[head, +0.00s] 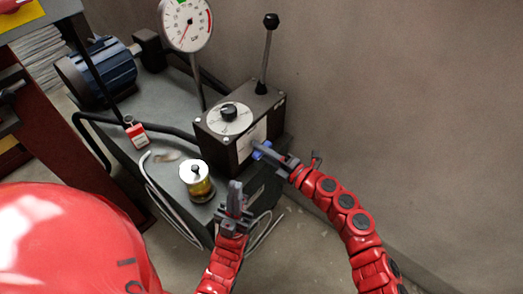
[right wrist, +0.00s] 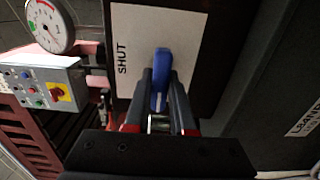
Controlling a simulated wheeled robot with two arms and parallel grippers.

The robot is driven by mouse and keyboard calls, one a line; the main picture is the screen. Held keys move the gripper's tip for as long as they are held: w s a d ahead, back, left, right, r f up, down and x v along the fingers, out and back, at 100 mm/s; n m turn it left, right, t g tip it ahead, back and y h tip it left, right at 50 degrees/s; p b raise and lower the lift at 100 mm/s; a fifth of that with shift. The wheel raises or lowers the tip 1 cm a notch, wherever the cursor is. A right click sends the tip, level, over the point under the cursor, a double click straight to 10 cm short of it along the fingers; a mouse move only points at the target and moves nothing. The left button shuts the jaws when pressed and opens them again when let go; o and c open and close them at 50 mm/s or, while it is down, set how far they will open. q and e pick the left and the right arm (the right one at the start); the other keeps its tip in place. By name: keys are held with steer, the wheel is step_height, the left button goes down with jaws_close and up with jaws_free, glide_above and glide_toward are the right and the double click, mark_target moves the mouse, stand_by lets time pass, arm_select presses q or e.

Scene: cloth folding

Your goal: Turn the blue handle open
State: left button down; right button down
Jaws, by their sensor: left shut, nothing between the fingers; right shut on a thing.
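The blue handle (right wrist: 161,70) sits on a white plate (right wrist: 136,30) marked SHUT, on the side of a dark box (head: 240,125). In the right wrist view the handle points along the gripper, between its fingers. My right gripper (right wrist: 160,105) is shut on the blue handle. In the head view the handle (head: 261,150) shows as a small blue patch at the tip of my right gripper (head: 277,156). My left gripper (head: 234,199) is shut and empty, below and left of the handle, apart from it.
A black-knobbed lever (head: 267,55) rises from the box. A round gauge (head: 186,24), a blue motor (head: 97,73), a red padlock tag (head: 137,134) and a glass-sided cup (head: 196,182) stand to the left. Bare wall and floor lie to the right.

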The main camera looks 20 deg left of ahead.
steer(key=c, duration=0.8)
jaws_free()
steer(key=shift+o, duration=0.2)
steer(key=p+v, duration=0.1)
steer(key=v, duration=1.6)
steer(key=shift+d, duration=0.2)
